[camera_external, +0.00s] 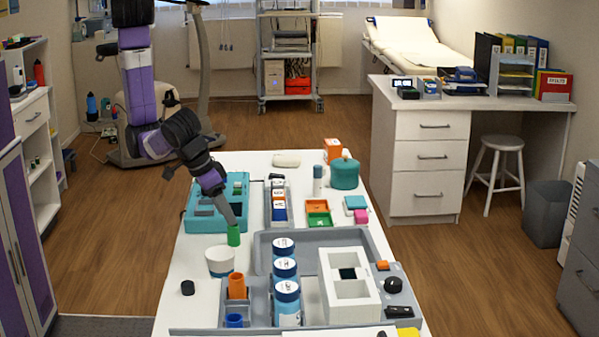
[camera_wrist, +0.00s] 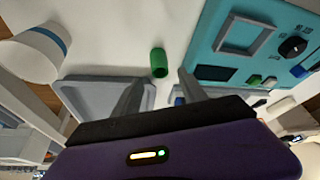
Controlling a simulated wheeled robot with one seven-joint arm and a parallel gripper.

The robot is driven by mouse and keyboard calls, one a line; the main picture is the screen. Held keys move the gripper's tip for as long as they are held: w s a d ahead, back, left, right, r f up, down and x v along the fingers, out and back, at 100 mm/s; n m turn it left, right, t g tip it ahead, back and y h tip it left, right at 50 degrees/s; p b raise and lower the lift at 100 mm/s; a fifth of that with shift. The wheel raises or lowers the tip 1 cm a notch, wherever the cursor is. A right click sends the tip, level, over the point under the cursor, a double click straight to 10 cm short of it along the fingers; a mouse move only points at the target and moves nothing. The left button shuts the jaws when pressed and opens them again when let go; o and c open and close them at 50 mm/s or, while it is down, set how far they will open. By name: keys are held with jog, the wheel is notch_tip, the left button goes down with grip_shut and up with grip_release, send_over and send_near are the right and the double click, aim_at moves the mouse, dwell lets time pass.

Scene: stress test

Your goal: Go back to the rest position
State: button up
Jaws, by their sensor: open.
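My gripper (camera_external: 234,222) reaches down over the left part of the white table (camera_external: 190,275), just above a small green cylinder (camera_external: 233,236). In the wrist view my two grey fingers (camera_wrist: 160,80) are spread apart with nothing held between them. The green cylinder (camera_wrist: 159,62) shows just beyond the fingertips, roughly midway between them, with a gap to each side. Whether the fingertips overlap its top in height I cannot tell.
A white cup (camera_external: 220,261) stands close in front, a teal panel box (camera_external: 205,217) close behind. A grey tray (camera_external: 262,240) with several blue-white bottles (camera_external: 286,292) is to the right. A teal round container (camera_external: 344,174) stands farther back.

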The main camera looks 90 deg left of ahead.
jog(key=shift+v, duration=1.15)
jog(key=w+d+r+m+t+h, duration=0.4)
jog(key=w+d+r+m+h, duration=0.15)
jog(key=d+m+h, duration=0.25)
jog(key=s+a+r+m+t+h+b, duration=0.1)
jog(key=a+r+m+t, duration=0.15)
jog(key=a, duration=0.65)
jog(key=s+a+r+m+t+h+b, duration=0.1)
jog(key=a+r+t+h, duration=0.15)
jog(key=a, duration=0.55)
jog(key=s+a+n+t+y, duration=0.1)
jog(key=s+a+n+y, duration=0.2)
jog(key=s+a+y, duration=0.2)
jog(key=s+a+n+y+b, duration=0.1)
jog(key=s+a+n+y, duration=0.3)
jog(key=s+a, duration=0.3)
jog(key=a+f, duration=0.1)
jog(key=a, duration=0.3)
jog(key=shift+a+t+y, duration=0.35)
jog(key=shift+t, duration=0.05)
